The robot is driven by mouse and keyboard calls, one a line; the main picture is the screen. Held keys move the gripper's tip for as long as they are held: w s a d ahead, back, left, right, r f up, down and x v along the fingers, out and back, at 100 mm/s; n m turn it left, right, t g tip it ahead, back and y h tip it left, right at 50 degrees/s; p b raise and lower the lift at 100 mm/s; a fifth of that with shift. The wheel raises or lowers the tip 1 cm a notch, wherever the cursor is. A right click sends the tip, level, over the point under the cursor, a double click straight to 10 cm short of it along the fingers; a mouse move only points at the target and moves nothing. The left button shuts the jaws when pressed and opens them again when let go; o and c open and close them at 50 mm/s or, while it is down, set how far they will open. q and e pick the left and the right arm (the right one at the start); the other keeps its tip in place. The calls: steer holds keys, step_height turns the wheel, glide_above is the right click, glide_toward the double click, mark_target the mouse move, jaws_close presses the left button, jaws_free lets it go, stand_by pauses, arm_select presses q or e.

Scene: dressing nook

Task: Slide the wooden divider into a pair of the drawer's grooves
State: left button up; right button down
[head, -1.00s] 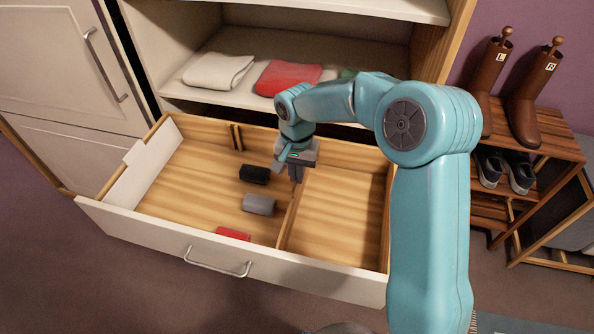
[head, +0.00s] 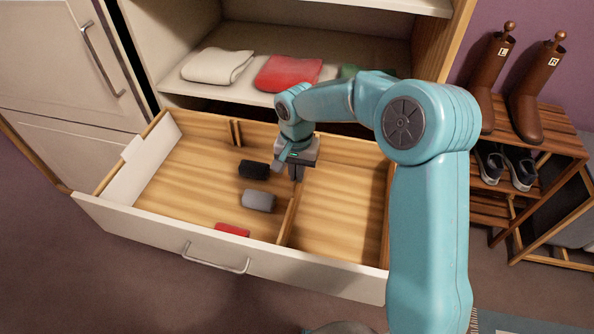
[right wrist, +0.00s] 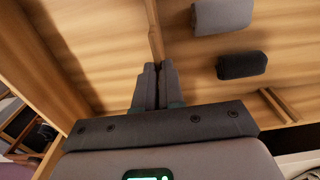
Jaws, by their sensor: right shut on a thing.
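The wooden divider (head: 289,217) is a thin upright board standing front to back in the open drawer (head: 330,270). My right gripper (head: 297,177) is shut on its upper edge, toward the back of the drawer. In the right wrist view the divider (right wrist: 155,38) runs away from between the closed fingers (right wrist: 157,85). A pair of wooden strips forming a groove (head: 236,133) shows on the back wall, left of the gripper. The divider's far end is hidden by my gripper, and I cannot tell whether its ends sit in grooves. My left gripper is not in view.
Black (head: 254,169), grey (head: 258,201) and red (head: 232,230) rolled items lie left of the divider. The compartment on the right (head: 340,215) is empty. Folded cloths (head: 288,74) lie on the shelf above. A boot rack (head: 550,150) stands at the right.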

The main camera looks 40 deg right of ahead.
steer(key=c, duration=1.2)
jaws_free()
steer(key=shift+o, duration=0.2)
step_height(320, 180, up, 16)
steer(key=p, duration=0.1)
steer(key=shift+r, duration=0.2)
